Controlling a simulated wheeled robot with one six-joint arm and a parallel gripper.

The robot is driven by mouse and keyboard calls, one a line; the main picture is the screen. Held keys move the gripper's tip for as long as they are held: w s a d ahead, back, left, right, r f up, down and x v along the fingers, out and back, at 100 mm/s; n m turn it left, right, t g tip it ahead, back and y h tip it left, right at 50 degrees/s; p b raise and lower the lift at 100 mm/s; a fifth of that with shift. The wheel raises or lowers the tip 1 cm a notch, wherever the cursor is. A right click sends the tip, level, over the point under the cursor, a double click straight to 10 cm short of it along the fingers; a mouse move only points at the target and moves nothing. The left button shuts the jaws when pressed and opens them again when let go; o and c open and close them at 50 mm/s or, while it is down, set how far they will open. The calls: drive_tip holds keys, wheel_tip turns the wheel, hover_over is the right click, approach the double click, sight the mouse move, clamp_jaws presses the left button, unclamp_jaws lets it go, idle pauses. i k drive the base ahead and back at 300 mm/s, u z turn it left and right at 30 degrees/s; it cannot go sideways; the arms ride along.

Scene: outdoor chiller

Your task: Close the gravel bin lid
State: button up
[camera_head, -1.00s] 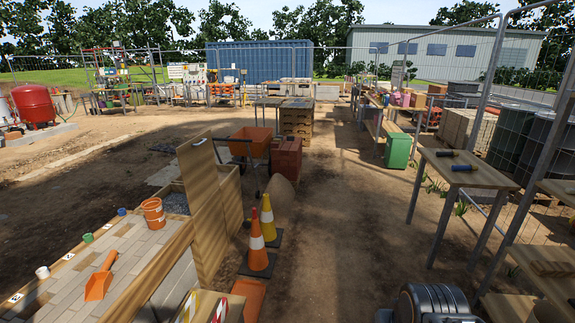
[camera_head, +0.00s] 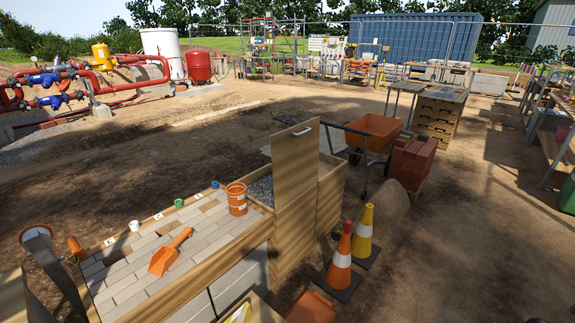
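The gravel bin is a light wooden box (camera_head: 330,192) just right of the paved bench top. Grey gravel (camera_head: 262,190) shows inside at its left. Its lid (camera_head: 295,165) is a wooden panel standing upright, open, with a pale handle (camera_head: 302,131) near its top edge. The lid hides part of the bin's opening behind it. My gripper is not in view.
A paved bench top (camera_head: 150,255) holds an orange scoop (camera_head: 169,252), an orange bucket (camera_head: 237,199) and small cups. Two traffic cones (camera_head: 341,258) stand right of the bin. A wheelbarrow (camera_head: 376,132) and red blocks (camera_head: 413,160) are behind it. Open dirt lies at right.

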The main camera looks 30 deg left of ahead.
sight(295, 150)
drive_tip(key=z, duration=0.2)
drive_tip(key=i, duration=2.55)
drive_tip(key=u, duration=3.45)
drive_tip(key=i, duration=0.45)
drive_tip(key=z, duration=0.05)
